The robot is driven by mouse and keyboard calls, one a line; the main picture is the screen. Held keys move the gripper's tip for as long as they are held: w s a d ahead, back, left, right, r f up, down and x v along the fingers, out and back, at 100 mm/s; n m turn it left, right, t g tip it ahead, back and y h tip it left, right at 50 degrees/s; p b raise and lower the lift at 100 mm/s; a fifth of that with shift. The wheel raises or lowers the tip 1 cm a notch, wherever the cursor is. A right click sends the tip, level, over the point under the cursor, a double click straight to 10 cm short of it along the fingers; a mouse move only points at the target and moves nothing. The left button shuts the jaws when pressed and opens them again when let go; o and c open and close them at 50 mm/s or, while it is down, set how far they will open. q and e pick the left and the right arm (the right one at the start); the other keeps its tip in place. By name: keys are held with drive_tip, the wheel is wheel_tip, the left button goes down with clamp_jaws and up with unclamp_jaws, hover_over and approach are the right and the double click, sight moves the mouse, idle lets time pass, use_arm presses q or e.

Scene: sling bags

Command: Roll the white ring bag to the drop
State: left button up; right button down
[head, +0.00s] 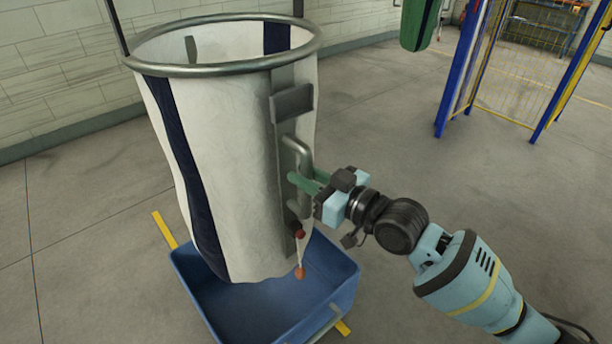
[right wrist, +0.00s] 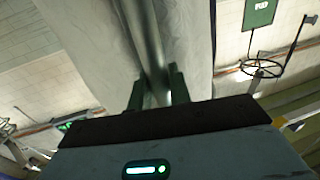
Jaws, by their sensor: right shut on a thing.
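The white ring bag (head: 225,130) hangs upright from a metal ring at its top and has dark blue vertical stripes. A metal bracket with a vertical bar handle (head: 303,155) runs down its right side. My right gripper (head: 300,182) has its green fingers at this handle and is shut on it. In the right wrist view the handle bar (right wrist: 147,45) runs between the two fingers (right wrist: 158,88). A cord with red and orange beads (head: 300,255) hangs below the handle. My left gripper is not in view.
A blue bin (head: 335,285) stands on the floor under the bag, with yellow floor tape (head: 165,230) beside it. A green bag (head: 420,22) hangs at the upper right. A blue and yellow mesh frame (head: 510,70) stands behind at right. The floor between is clear.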

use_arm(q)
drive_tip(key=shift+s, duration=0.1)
use_arm(e)
drive_tip(key=shift+s+f, duration=0.1)
drive_tip(key=c, duration=1.3)
unclamp_jaws()
drive_tip(key=shift+c, duration=0.2)
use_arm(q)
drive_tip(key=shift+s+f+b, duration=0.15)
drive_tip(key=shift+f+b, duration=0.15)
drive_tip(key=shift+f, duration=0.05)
use_arm(e)
drive_tip(key=v, duration=0.7)
drive_tip(key=shift+s+d, duration=0.25)
